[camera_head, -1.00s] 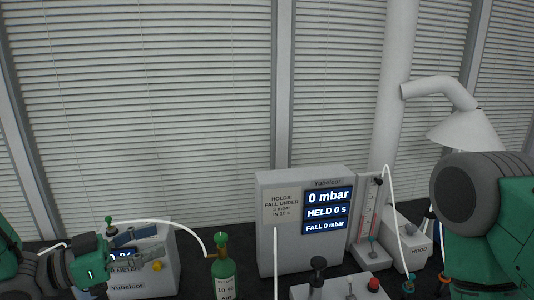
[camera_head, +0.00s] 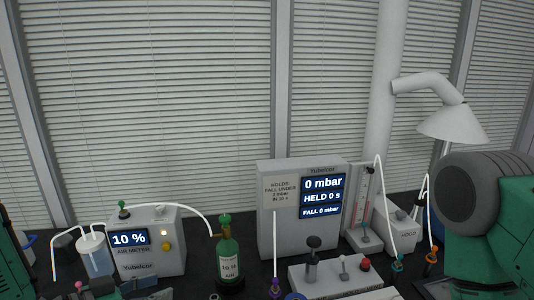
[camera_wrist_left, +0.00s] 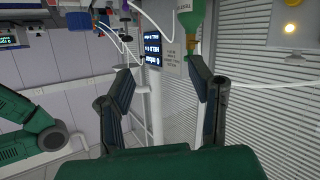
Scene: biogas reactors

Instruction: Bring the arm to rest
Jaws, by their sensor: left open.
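My left gripper (camera_head: 138,286) shows low at the bottom left of the head view, in front of the air meter, mostly cut off by the frame edge. In the left wrist view its two dark fingers (camera_wrist_left: 162,82) stand wide apart with nothing between them. My right arm (camera_head: 485,225) fills the right edge of the head view as a green link with a dark grey joint; its gripper is not in view.
The air meter (camera_head: 165,258) reads 10 %. A clear jar (camera_head: 96,260), a green bottle (camera_head: 229,262) and a pressure display box (camera_head: 275,225) stand along the bench. A valve block (camera_head: 325,273) with knobs is in front. White tubes loop between them.

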